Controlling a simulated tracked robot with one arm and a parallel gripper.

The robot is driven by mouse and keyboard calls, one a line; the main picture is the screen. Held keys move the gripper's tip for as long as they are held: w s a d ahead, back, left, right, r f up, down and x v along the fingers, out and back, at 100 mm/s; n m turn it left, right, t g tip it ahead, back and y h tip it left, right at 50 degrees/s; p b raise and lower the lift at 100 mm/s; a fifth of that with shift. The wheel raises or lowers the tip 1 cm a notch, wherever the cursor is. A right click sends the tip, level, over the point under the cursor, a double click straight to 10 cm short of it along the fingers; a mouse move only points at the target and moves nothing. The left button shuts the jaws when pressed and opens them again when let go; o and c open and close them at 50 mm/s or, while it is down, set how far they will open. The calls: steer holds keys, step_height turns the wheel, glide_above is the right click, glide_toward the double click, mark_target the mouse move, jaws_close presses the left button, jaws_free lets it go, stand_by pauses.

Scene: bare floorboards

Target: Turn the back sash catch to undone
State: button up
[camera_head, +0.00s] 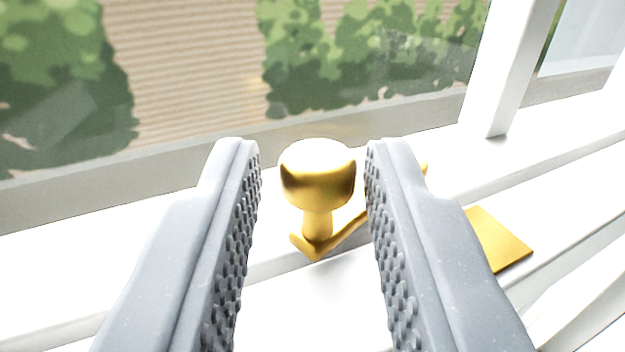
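The sash catch is brass, with a round knob (317,176) on a short stem at the end of a lever arm (345,231). The lever runs up and to the right, partly hidden behind my right finger. My gripper (312,165) is open, with one grey finger on each side of the knob. A small gap shows on both sides, and neither finger visibly touches it. A flat brass plate (499,240) lies on the white frame to the right of my right finger. Whether it belongs to the catch is hidden by that finger.
White window rails (90,245) run across the view, rising to the right. A white upright bar (508,70) stands at the upper right. Behind the glass are green bushes (60,70) and a brown striped surface (195,70). White ledges (590,285) lie at the lower right.

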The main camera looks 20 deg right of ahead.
steer(key=shift+d, duration=0.1)
jaws_close()
steer(key=shift+w, duration=0.15)
steer(key=shift+w+a+r+m+g+h, duration=0.15)
steer(key=shift+w+a+m+g+h, duration=0.2)
steer(key=shift+h, duration=0.25)
steer(key=shift+d+m+h, duration=0.1)
steer(key=shift+m+h, duration=0.15)
steer(key=shift+h, duration=0.15)
steer(key=shift+w, duration=0.1)
steer(key=p, duration=0.1)
steer(key=m+g+h+p, duration=0.1)
steer(key=shift+w+a+h+p, duration=0.2)
steer(key=shift+w+h+p, duration=0.05)
steer(key=shift+h+p, duration=0.05)
steer(key=shift+m+g+p, duration=0.35)
steer(key=shift+m+p, duration=0.05)
steer(key=shift+p, duration=0.05)
